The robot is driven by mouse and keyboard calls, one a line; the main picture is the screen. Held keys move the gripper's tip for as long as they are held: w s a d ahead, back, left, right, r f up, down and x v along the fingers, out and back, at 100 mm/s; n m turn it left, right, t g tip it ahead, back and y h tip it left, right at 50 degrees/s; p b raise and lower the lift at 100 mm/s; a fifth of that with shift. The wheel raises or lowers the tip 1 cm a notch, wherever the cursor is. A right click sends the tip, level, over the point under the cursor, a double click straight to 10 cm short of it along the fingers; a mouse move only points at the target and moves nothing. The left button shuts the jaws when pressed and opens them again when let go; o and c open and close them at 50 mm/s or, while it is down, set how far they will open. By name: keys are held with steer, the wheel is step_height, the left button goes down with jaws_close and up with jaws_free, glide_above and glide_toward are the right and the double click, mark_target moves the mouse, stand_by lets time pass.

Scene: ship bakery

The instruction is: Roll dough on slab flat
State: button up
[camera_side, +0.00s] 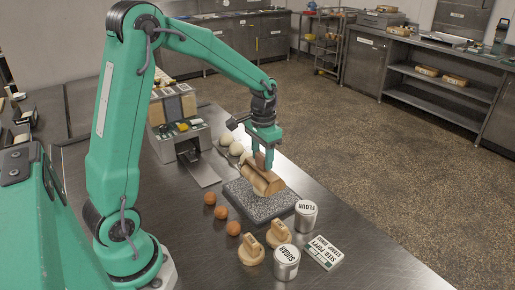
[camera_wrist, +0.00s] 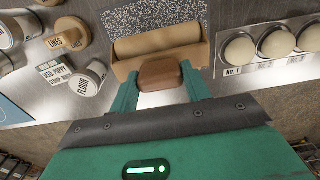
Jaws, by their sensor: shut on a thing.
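A wooden roller (camera_side: 262,182) with a pale cylinder in a tan frame is over the grey speckled slab (camera_side: 281,208). In the wrist view the roller (camera_wrist: 156,43) lies across the near edge of the slab (camera_wrist: 130,17). My gripper (camera_side: 264,158) is shut on the roller's brown handle block (camera_wrist: 161,73), with one finger on each side. The gripper (camera_wrist: 163,88) also shows in the wrist view. I cannot make out the dough on the slab apart from the pale roller. Whether the roller touches anything below is hidden.
Flour tin (camera_side: 306,218), sugar tin (camera_side: 286,264), seed box (camera_side: 322,253) and two wooden stamps (camera_side: 251,251) stand in front of the slab. Several orange-brown balls (camera_side: 220,212) lie left of it. Pale dough balls (camera_wrist: 240,48) sit in a holder beside it. The steel table's right foreground (camera_side: 385,268) is clear.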

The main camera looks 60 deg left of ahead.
steer(key=shift+f, duration=0.2)
steer(key=shift+w, duration=0.35)
stand_by(0.4)
steer(key=shift+f, duration=0.3)
stand_by(0.6)
steer(key=shift+s, duration=0.65)
steer(key=shift+f, duration=0.25)
stand_by(0.7)
